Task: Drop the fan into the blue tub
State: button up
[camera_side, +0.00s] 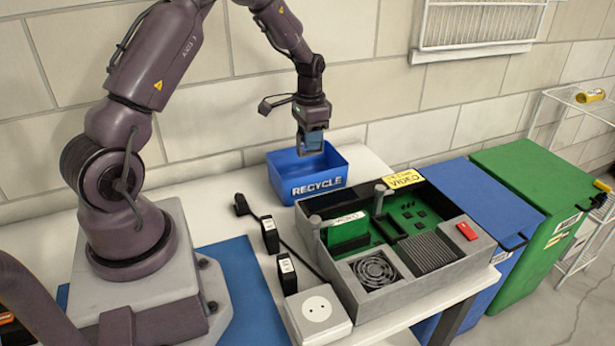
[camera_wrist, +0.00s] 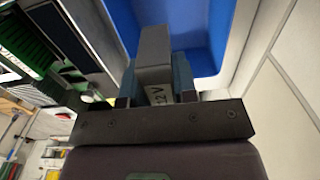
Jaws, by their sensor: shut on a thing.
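The blue tub (camera_side: 318,198), marked RECYCLE, stands at the back of the table; its blue inside also shows in the wrist view (camera_wrist: 207,58). My gripper (camera_side: 311,150) points down over the tub, its tips around rim height. In the wrist view my gripper (camera_wrist: 156,88) is shut on a grey block (camera_wrist: 154,55) with a white label reading 12 V. I cannot tell from its visible faces whether this block is the fan. A round fan grille (camera_side: 375,271) shows at the front of the grey open case (camera_side: 400,290).
The case holds green boards, a finned heatsink (camera_side: 432,253) and a red part (camera_side: 466,231). Two black blocks (camera_side: 270,235) and a white socket box (camera_side: 318,311) lie left of it. Blue (camera_side: 470,200) and green (camera_side: 535,200) bins stand right. The wall is close behind the tub.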

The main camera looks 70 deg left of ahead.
aim_at(310, 153)
jog(key=shift+f, duration=2.3)
jog(key=o, duration=1)
notch_tip(310, 153, up, 13)
jog(key=shift+r, duration=0.1)
